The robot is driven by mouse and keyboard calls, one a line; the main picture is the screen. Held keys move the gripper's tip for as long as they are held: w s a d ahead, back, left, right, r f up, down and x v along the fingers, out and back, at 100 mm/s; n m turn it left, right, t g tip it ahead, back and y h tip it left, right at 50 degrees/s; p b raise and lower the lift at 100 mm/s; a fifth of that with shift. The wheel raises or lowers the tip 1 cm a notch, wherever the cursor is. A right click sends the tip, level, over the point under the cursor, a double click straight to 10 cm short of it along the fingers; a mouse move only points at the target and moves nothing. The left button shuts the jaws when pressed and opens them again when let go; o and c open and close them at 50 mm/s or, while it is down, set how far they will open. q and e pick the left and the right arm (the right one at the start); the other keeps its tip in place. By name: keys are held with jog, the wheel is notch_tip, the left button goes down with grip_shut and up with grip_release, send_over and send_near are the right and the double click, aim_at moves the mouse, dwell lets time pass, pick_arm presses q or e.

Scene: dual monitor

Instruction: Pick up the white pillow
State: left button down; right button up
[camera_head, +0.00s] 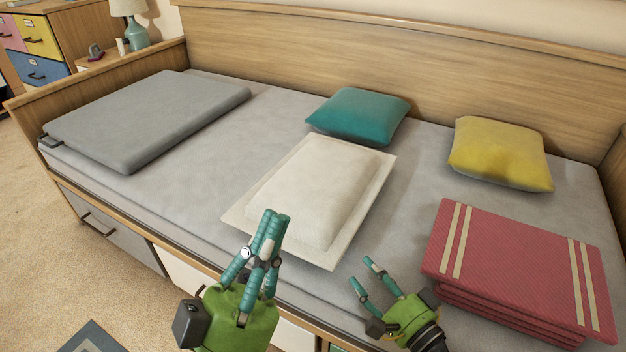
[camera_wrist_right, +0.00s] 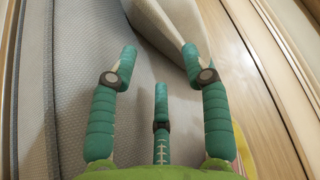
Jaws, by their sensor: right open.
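The white pillow (camera_head: 318,190) lies flat on the grey mattress in the middle of the daybed, with a wide flat border around its raised centre. My left gripper (camera_head: 276,214) is at the pillow's near left edge, and its fingertips overlap the pillow in the head view. Its fingers look close together, but whether they grip the border cannot be told. My right gripper (camera_head: 368,270) is open and empty, just right of the pillow's near corner. In the right wrist view, my right gripper's fingers (camera_wrist_right: 160,72) are spread, with a pale corner of the pillow (camera_wrist_right: 168,22) beyond them.
A teal cushion (camera_head: 358,116) lies behind the pillow and a yellow cushion (camera_head: 500,153) at the right. A red striped folded stack (camera_head: 515,262) is right of my right gripper. A grey folded pad (camera_head: 150,118) lies at the left. Bare mattress (camera_head: 235,150) separates pad and pillow.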

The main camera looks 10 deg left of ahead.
jog(key=shift+w+a+r, duration=0.2)
jog(key=shift+w+a, duration=0.1)
jog(key=shift+a, duration=0.1)
jog(key=shift+w+a+r+p, duration=0.2)
jog(key=shift+w+a+p, duration=0.2)
jog(key=shift+a, duration=0.15)
jog(key=shift+w+a+r+p, duration=0.15)
jog(key=shift+w+a+p, duration=0.2)
jog(key=shift+a, duration=0.2)
jog(key=shift+x, duration=0.9)
jog(key=shift+w+a+f, duration=0.1)
jog(key=shift+w+a, duration=0.1)
pick_arm(q)
jog(key=w+f+n+g+y, duration=0.2)
jog(key=w+f+g+y, duration=0.2)
jog(key=w+f+y, duration=0.1)
notch_tip(320, 180, down, 2)
jog(key=shift+w+a+f, duration=0.1)
jog(key=shift+w+a, duration=0.15)
jog(key=shift+w, duration=0.25)
pick_arm(e)
grip_shut()
